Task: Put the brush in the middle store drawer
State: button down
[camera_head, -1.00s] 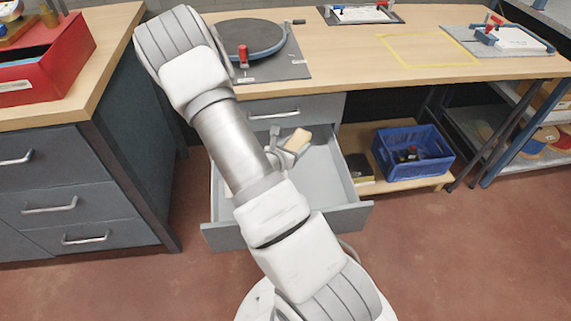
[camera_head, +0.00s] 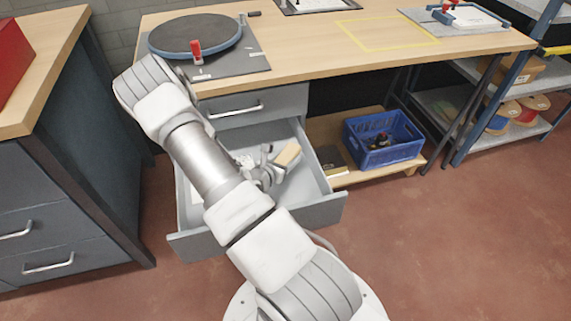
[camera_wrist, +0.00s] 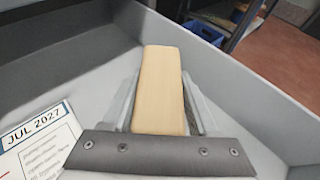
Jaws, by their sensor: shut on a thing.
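The brush shows a pale wooden block (camera_wrist: 160,85) between the two fingers of my gripper (camera_wrist: 162,105) in the wrist view. The rest of the brush is hidden. In the head view the brush (camera_head: 288,156) is at the right of my gripper (camera_head: 268,166), inside the outline of the open drawer (camera_head: 325,208). The grey drawer is pulled out under the bench, below a shut drawer (camera_head: 255,106). A printed card marked JUL 2027 (camera_wrist: 38,142) lies in the drawer at the left of the wrist view. I cannot tell whether the brush touches the drawer floor.
A blue crate (camera_head: 385,150) stands on a low wooden shelf (camera_head: 345,178) to the right of the drawer. A dark cabinet (camera_head: 70,200) stands at the left. A round turntable (camera_head: 195,36) sits on the bench top. The floor at the right is clear.

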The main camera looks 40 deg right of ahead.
jog(key=shift+f, duration=0.85)
jog(key=shift+f, duration=0.15)
jog(key=shift+c, duration=0.8)
grip_release()
